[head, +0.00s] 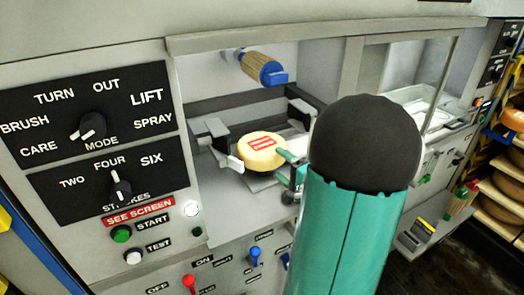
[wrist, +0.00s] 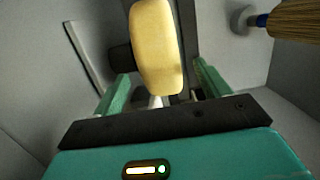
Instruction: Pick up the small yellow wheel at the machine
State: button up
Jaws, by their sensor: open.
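The small yellow wheel (head: 261,152) sits inside the machine's bay, with a red mark on its top face. Black holders stand at its left and behind it at the right. In the wrist view the wheel (wrist: 157,48) shows edge-on, ahead of and between my fingers. My gripper (wrist: 157,85) is open, one teal finger on each side. In the head view my gripper (head: 289,166) reaches the wheel's right side, partly hidden by my own arm. I cannot tell whether a finger touches the wheel.
A brush (head: 263,67) with a blue end hangs above and behind the wheel; its bristles (wrist: 295,20) show at the upper right in the wrist view. The control panel (head: 95,130) with knobs is at the left. Shelves with more wheels (head: 500,195) stand at the far right. The bay's walls are close.

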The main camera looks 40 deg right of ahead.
aim_at(262, 150)
jog(key=w, duration=0.2)
jog(key=shift+w+d, duration=0.2)
jog(key=shift+w, duration=0.2)
grip_shut()
jog(key=shift+r, duration=0.1)
